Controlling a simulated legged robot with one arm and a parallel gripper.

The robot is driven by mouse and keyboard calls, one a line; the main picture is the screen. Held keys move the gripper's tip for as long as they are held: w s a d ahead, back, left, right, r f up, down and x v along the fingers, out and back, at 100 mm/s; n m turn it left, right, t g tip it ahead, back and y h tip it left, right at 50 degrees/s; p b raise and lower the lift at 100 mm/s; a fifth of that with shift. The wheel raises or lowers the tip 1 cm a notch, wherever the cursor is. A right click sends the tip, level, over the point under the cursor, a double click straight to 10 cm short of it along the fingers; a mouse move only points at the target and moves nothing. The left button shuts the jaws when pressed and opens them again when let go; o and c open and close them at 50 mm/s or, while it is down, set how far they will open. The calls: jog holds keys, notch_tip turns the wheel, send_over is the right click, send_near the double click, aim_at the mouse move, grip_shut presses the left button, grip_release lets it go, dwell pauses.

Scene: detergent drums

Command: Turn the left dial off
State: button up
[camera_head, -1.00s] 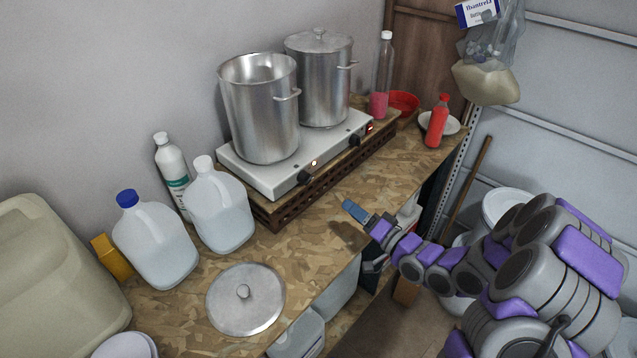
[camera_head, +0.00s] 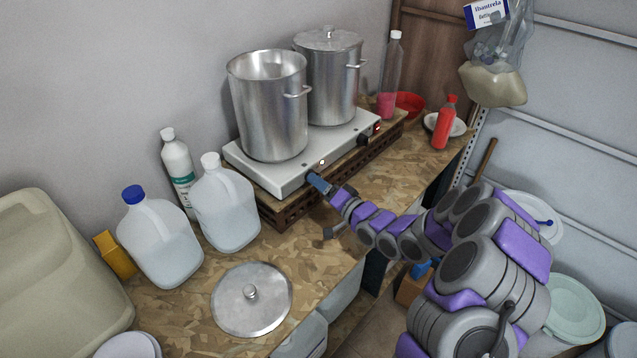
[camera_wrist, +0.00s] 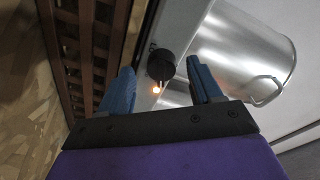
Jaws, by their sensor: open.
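A white double hot plate (camera_head: 275,173) stands on a brown slatted crate on the bench. Its left dial is hidden behind my gripper (camera_head: 314,178) in the head view. In the wrist view the black left dial (camera_wrist: 161,64) lies ahead, between the lines of my two blue fingers (camera_wrist: 161,88). My gripper is open, with a finger on each side of the dial; I cannot tell whether they touch it. A small orange light (camera_wrist: 156,90) glows beside the dial. The right dial (camera_head: 363,140) is black, on the front edge below the rear pot.
An open steel pot (camera_head: 268,110) and a lidded pot (camera_head: 329,85) stand on the hot plate. Two jugs (camera_head: 160,240) (camera_head: 225,205) and a bottle (camera_head: 177,165) stand left. A pot lid (camera_head: 252,300) lies on the bench (camera_head: 300,255). Bench space in front is mostly clear.

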jog(key=shift+w+a, duration=0.25)
jog(key=shift+a, duration=0.25)
jog(key=shift+w+a, duration=0.25)
jog(key=shift+a, duration=0.2)
jog(key=shift+w+d+r, duration=0.1)
jog(key=shift+w+d, duration=0.05)
jog(key=shift+d, duration=0.35)
jog(key=shift+w+d+r, duration=0.1)
jog(key=shift+d, duration=0.35)
jog(key=shift+a+f, duration=0.15)
jog(key=shift+a, duration=0.75)
jog(key=c, duration=0.5)
jog(key=shift+c, duration=1.1)
jog(key=shift+d, duration=0.35)
jog(key=c, duration=0.3)
